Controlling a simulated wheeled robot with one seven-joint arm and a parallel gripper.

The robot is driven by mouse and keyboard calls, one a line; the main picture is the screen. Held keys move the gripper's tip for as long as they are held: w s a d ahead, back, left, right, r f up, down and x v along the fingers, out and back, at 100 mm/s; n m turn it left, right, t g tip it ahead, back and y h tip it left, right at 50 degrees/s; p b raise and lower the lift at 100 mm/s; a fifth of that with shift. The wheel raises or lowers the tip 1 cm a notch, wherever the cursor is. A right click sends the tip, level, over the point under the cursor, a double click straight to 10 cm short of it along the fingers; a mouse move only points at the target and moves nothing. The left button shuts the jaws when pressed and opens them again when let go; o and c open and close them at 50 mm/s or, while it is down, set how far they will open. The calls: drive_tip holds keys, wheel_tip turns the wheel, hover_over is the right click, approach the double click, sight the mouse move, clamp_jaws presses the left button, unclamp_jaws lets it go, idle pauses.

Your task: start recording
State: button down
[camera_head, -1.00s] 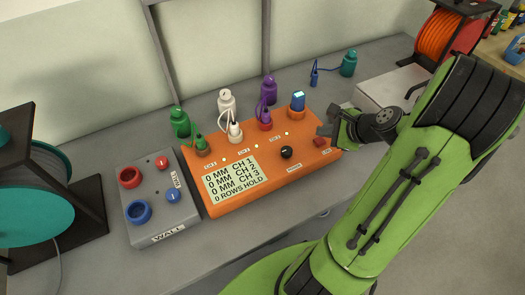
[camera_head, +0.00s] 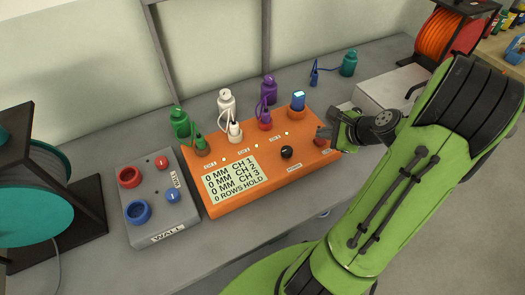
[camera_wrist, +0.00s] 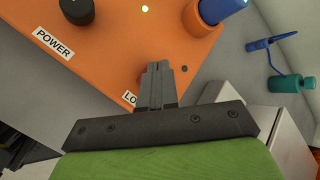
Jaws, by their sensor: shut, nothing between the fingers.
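The orange logger box (camera_head: 225,200) sits on the grey bench. Its display (camera_head: 232,181) reads 0 MM for CH 1, CH 2 and CH 3, and 0 ROWS HOLD. My gripper (camera_head: 322,132) is at the box's right end, over the red button (camera_head: 320,143), which is partly hidden. In the wrist view my gripper (camera_wrist: 157,68) is shut and empty, its tips over the orange top beside a partly covered label starting "LO". The button is mostly hidden there; I cannot tell whether the fingers touch it. A black POWER knob (camera_head: 287,152) is left of the gripper.
Green, white and purple bottles with cabled plugs stand behind the box, with a blue unit (camera_head: 298,100) in an orange socket. A grey WALL box (camera_head: 153,205) is at left. A teal bottle (camera_head: 348,63) and a light box (camera_head: 385,90) are at back right.

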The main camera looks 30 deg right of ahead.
sight(322, 143)
drive_tip(key=shift+f, duration=0.45)
idle(0.4)
drive_tip(key=shift+r+p, duration=0.8)
drive_tip(key=shift+r, duration=0.15)
wheel_tip(322, 143, up, 6)
drive_tip(key=p, duration=0.6)
